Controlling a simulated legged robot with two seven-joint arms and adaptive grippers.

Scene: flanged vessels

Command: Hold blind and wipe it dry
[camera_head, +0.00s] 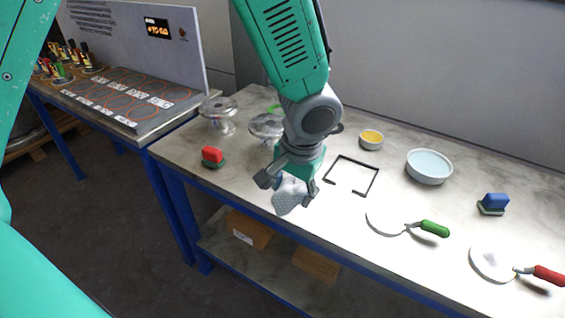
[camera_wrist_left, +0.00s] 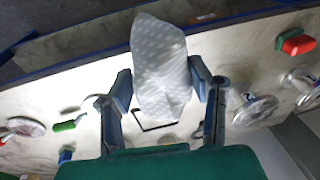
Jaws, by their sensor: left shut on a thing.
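My left gripper (camera_head: 287,186) is shut on a white dotted cloth (camera_head: 290,197), which hangs bunched from its fingers above the table's front edge. In the left wrist view the cloth (camera_wrist_left: 160,65) sits between the two fingers of the gripper (camera_wrist_left: 160,85). A round pale blind with a green handle (camera_head: 386,221) lies on the table to the right. A second one with a red handle (camera_head: 492,263) lies farther right. Neither blind is held by the left gripper. My right gripper is not in view.
Glass flanged vessels (camera_head: 218,113) stand behind the gripper at left. A red-green block (camera_head: 212,157), a black open frame (camera_head: 352,160), a yellow bowl (camera_head: 371,139), a light-blue bowl (camera_head: 429,167) and a blue-green block (camera_head: 493,203) are on the table (camera_head: 452,200). A display board (camera_head: 140,95) stands at left.

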